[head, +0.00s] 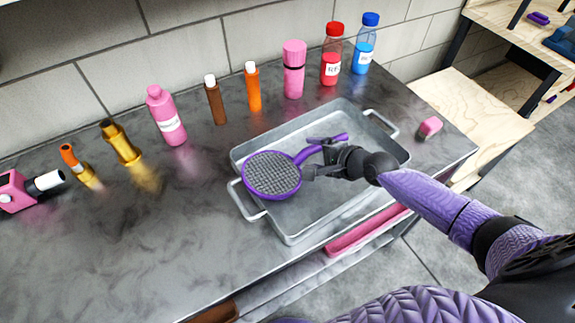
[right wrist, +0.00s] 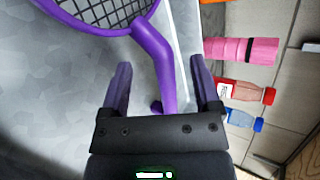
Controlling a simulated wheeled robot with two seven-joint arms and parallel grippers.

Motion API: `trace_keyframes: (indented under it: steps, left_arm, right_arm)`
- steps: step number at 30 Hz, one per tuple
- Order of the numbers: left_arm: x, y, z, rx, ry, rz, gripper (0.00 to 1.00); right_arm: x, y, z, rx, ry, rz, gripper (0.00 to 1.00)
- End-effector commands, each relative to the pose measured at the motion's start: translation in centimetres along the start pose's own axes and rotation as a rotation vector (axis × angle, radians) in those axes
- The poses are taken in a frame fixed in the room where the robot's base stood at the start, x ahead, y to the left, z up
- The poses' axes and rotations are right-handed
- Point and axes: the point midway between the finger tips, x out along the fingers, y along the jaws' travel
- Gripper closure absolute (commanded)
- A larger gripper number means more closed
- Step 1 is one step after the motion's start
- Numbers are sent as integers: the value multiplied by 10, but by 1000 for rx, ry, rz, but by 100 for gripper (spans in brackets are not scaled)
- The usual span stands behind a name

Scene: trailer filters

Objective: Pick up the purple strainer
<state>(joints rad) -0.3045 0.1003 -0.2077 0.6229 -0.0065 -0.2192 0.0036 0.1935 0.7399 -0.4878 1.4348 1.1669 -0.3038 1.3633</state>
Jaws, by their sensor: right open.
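The purple strainer (head: 272,175) has a round grey mesh and a purple rim and handle. It lies in or over the grey metal tray (head: 300,220) on the counter, handle pointing right. My right gripper (head: 315,157) is at the handle. In the right wrist view the strainer's handle (right wrist: 152,60) runs between the two open fingers of the gripper (right wrist: 160,85), with gaps on both sides. Whether the fingers are low enough to surround the handle, I cannot tell. My left gripper is not in view.
Bottles and tubes line the back of the counter (head: 110,230), including a pink bottle (head: 166,115), a red bottle (head: 332,55) and a blue bottle (head: 365,45). The counter's left front is clear.

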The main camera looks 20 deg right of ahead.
Motion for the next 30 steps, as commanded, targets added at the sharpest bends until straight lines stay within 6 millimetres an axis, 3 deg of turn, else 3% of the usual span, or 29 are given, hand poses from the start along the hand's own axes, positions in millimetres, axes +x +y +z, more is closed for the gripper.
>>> trace_keyframes:
  steps: [1,4,12,23,30]
  left_arm:
    - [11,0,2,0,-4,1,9]
    - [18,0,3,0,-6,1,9]
    - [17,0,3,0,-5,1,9]
    - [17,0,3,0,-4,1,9]
    - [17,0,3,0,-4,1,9]
  right_arm:
    - [14,3,-1,0,0,-1,20]
    - [28,3,-1,0,-1,1,20]
    - [31,0,0,0,0,1,22]
    - [30,0,0,0,0,1,98]
    - [30,0,0,1,0,2,100]
